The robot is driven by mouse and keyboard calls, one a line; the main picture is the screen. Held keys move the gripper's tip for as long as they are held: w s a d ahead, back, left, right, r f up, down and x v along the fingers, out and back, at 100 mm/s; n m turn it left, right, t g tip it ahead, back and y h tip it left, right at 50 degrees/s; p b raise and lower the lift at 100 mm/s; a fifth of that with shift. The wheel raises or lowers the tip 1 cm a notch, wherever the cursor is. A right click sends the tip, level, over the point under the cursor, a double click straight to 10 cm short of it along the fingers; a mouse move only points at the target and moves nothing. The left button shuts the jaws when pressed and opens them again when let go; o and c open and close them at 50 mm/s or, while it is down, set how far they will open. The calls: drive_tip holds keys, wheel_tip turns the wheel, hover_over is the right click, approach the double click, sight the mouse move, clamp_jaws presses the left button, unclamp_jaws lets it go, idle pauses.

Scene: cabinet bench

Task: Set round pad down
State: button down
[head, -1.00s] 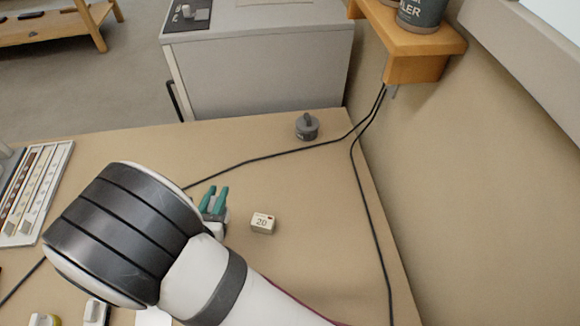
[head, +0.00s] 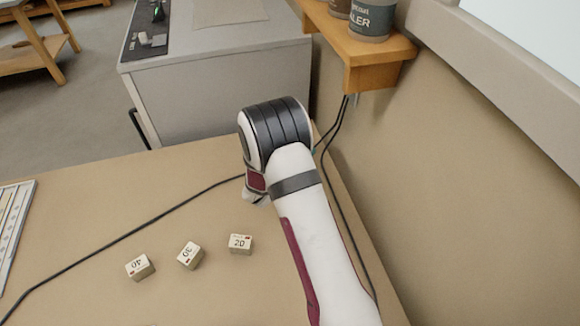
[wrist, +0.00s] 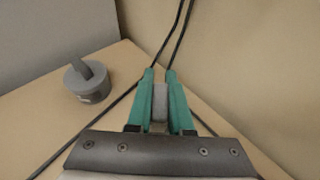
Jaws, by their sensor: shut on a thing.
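My gripper (wrist: 159,76) shows in the wrist view with its two teal fingers shut on a narrow grey piece (wrist: 160,105). I take this piece to be the round pad; its full outline is hidden between and behind the fingers. The gripper is over the far right part of the bench, near the wall. In the head view my own arm hides nearly all of the gripper and what it holds. I cannot tell whether the held piece touches the bench.
A round grey thing with an upright handle (wrist: 88,82) stands on the bench left of my gripper. Black cables (head: 336,160) run along the wall side. A wooden shelf (head: 365,60) juts from the wall.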

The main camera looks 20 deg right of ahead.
drive_tip(key=w+a+f, duration=0.2)
drive_tip(key=shift+a, duration=0.4)
drive_tip(key=f, duration=0.4)
drive_tip(key=shift+w+a+f, duration=0.15)
drive_tip(key=shift+w, duration=0.05)
drive_tip(key=shift+f, duration=0.15)
